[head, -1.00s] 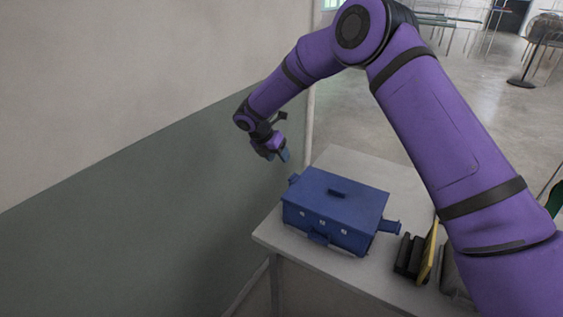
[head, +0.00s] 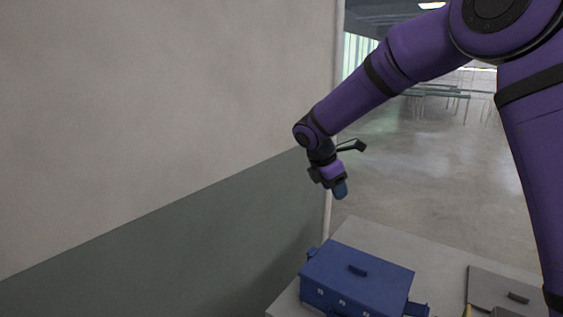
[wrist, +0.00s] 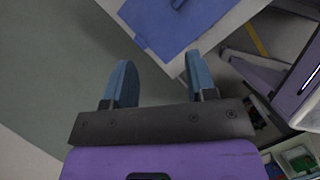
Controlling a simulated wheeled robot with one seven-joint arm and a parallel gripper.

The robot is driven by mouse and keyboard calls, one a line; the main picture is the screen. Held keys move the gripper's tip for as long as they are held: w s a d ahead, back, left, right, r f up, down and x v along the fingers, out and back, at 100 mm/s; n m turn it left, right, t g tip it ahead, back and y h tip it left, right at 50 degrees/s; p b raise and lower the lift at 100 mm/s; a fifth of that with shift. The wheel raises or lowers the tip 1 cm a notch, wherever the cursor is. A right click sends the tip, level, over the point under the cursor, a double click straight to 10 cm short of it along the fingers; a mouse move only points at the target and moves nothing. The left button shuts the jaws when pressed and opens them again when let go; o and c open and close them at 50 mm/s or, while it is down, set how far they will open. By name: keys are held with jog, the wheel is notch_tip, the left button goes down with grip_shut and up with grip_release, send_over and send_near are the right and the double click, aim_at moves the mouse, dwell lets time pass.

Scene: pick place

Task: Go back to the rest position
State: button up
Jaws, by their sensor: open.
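My gripper (head: 341,189) hangs at the end of my purple arm, above and behind the blue toolbox in the head view. In the wrist view my gripper (wrist: 160,82) shows two blue fingers spread apart with nothing between them. It is open and empty, clear of the table. The blue toolbox (head: 350,272) sits shut on the table, its lower edge cut off by the frame. Part of the blue toolbox (wrist: 165,18) also shows at the top of the wrist view.
The grey table (head: 385,247) fills the lower right. A grey box with a dark handle (head: 490,285) stands right of the toolbox. A wall (head: 170,140) runs close on the left. Open floor (head: 425,150) lies behind the table.

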jog(key=s+d+r+m+t+y, duration=0.1)
jog(key=s+d+r+m, duration=0.5)
jog(key=s, duration=0.3)
jog(key=s+d+r+m+y, duration=0.1)
jog(key=s+d+r+m, duration=0.4)
jog(key=s+r, duration=0.35)
jog(key=s+d+m+t+y, duration=0.1)
jog(key=s+m, duration=0.4)
jog(key=s, duration=0.5)
jog(key=s+d+f+m+t+y, duration=0.1)
jog(key=s+d+m, duration=0.3)
jog(key=s, duration=0.6)
jog(key=shift+s+m, duration=0.35)
jog(key=shift+m, duration=0.55)
jog(key=shift+d+f, duration=0.1)
